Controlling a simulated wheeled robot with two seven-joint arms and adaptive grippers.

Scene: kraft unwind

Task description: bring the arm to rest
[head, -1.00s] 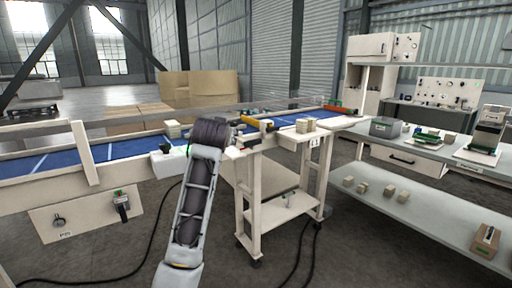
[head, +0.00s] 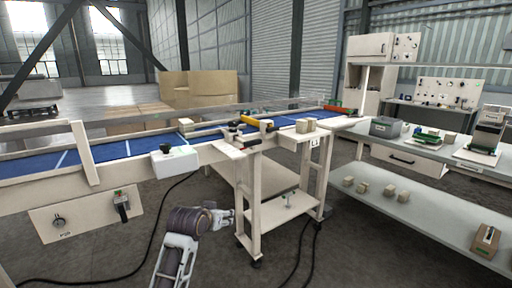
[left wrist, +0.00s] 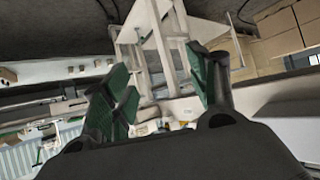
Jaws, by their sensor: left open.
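My left arm shows low in the head view, bent over the floor. Its gripper (head: 225,217) hangs below conveyor height, left of the small wheeled cart (head: 262,246), and looks small there. In the left wrist view the green-padded fingers (left wrist: 162,88) stand wide apart with nothing between them. The pale frame of a stand shows beyond them, apart from the pads as far as I can tell. My right gripper is in neither view.
A grey workbench with a lower shelf (head: 415,212) stands at right. A black cable (head: 148,235) lies on the open floor.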

